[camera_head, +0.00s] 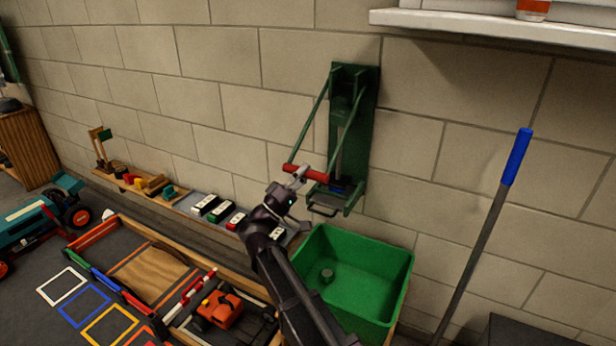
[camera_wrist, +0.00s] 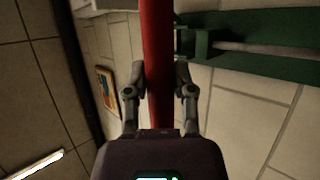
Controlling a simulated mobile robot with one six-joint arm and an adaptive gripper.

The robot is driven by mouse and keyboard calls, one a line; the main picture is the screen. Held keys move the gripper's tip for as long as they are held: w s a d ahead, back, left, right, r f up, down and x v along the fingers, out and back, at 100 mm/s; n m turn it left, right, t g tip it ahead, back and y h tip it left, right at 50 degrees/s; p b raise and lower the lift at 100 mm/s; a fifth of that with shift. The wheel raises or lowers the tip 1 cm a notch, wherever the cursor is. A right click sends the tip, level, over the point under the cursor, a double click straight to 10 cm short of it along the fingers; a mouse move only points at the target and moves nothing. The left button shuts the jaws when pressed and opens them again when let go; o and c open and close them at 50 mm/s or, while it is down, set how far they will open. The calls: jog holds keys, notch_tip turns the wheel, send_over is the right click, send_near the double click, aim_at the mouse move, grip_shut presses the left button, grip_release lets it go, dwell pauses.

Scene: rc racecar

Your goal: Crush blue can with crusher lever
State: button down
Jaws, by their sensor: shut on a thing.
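The green can crusher (camera_head: 366,110) is fixed upright on the block wall. Its lever arms slope down and left to a red crossbar handle (camera_head: 312,173). My gripper (camera_head: 298,178) is shut around this handle, near its left part. In the wrist view the red handle (camera_wrist: 157,35) passes between both fingers of my gripper (camera_wrist: 160,80). A small blue patch, perhaps the blue can (camera_head: 338,188), shows low in the crusher, behind the handle's right end. Most of it is hidden, so I cannot tell whether it is flattened.
A green bin (camera_head: 398,288) with a small round object inside stands below the crusher. A blue-gripped pole (camera_head: 516,158) leans at the right. A low ledge with blocks and switches (camera_head: 205,205) runs along the wall. A toy course (camera_head: 150,270) covers the floor at left.

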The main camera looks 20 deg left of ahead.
jog(key=shift+w, duration=0.1)
jog(key=shift+c, duration=2.2)
grip_release()
jog(key=shift+a+f, duration=0.1)
jog(key=shift+f, duration=0.05)
